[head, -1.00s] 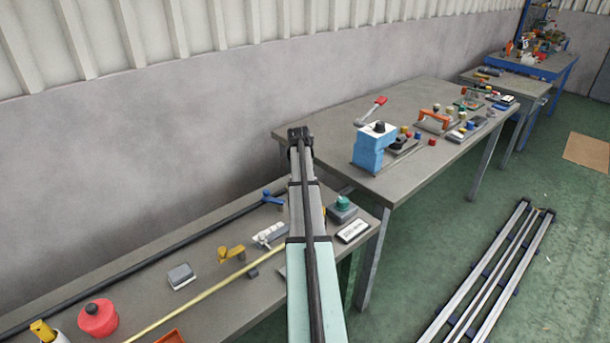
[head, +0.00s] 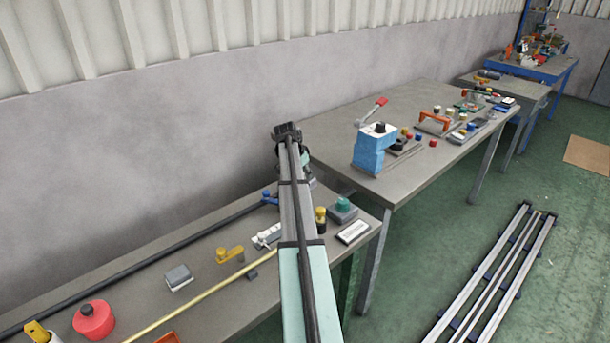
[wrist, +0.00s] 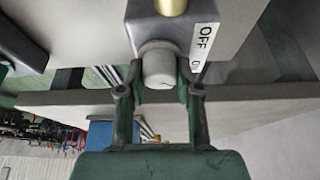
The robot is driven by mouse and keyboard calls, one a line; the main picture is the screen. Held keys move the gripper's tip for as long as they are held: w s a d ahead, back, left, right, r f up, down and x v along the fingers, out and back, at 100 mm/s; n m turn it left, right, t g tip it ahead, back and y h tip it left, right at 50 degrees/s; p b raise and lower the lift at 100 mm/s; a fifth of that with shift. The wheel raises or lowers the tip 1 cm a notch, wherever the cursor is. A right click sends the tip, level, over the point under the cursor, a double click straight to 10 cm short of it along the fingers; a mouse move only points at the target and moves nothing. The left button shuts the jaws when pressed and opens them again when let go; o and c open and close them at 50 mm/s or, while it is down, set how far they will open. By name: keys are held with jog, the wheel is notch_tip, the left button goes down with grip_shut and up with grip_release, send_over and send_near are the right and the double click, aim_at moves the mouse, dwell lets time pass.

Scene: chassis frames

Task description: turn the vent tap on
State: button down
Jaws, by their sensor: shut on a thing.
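In the wrist view the tap shows as a dark grey body (wrist: 150,32) with a brass stub (wrist: 173,6) on it. A white label (wrist: 204,40) on its side reads OFF, with part of a second word below. A pale grey rounded knob (wrist: 158,68) sticks out of the body towards me. My gripper (wrist: 159,84) has one green finger on each side of the knob and is shut on it. The fingers hide the knob's sides. In the head view my arm hides the gripper and the gripped knob.
The near bench (head: 215,290) holds a red round container (head: 94,319), a yellow handle (head: 230,254), a grey block (head: 179,277) and a teal knob (head: 343,203). A yellow-topped part (head: 321,216) stands right beside my arm. A second bench (head: 330,122) carries a blue device (head: 370,150).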

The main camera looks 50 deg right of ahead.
dwell(0.3)
jog(key=c, duration=0.8)
grip_release()
jog(key=shift+f, duration=0.1)
jog(key=v, duration=1.2)
